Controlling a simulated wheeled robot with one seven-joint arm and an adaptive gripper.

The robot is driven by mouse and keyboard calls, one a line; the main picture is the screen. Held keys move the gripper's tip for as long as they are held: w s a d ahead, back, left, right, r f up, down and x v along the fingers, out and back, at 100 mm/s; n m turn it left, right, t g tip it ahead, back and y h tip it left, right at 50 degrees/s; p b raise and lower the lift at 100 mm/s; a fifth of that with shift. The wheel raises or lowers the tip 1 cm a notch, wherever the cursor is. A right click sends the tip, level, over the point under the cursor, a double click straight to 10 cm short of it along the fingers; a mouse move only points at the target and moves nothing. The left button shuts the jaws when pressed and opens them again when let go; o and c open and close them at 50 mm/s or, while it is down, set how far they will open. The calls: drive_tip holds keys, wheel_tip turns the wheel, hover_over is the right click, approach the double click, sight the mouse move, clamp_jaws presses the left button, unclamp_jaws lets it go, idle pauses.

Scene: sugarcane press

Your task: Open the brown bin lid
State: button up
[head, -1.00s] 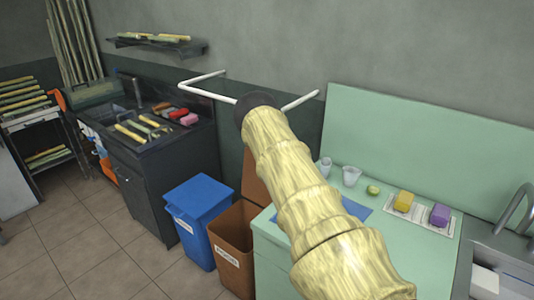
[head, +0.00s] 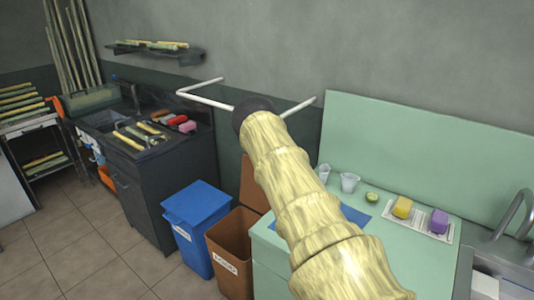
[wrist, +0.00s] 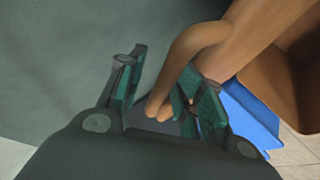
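The brown bin (head: 228,248) stands on the floor between the blue bin and the green counter, its top open. Its brown lid (head: 250,188) stands raised at the back, partly hidden by my arm. In the wrist view the lid (wrist: 268,28) slopes across the upper right, with a curved brown handle (wrist: 192,50) reaching down between my gripper's teal fingers. My gripper (wrist: 162,88) is open around the handle; the handle lies close to the right finger, with a gap to the left one. My gripper is hidden behind my arm in the head view.
The blue bin (head: 197,215) stands closed left of the brown bin. The green counter (head: 285,250) is close on the right, with cups, yellow and purple blocks. A dark sink cabinet (head: 150,195) stands farther left. Tiled floor in front is clear.

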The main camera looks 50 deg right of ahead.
drive_tip(key=v, duration=1.1)
drive_tip(key=shift+r, duration=0.3)
drive_tip(key=shift+a, duration=0.15)
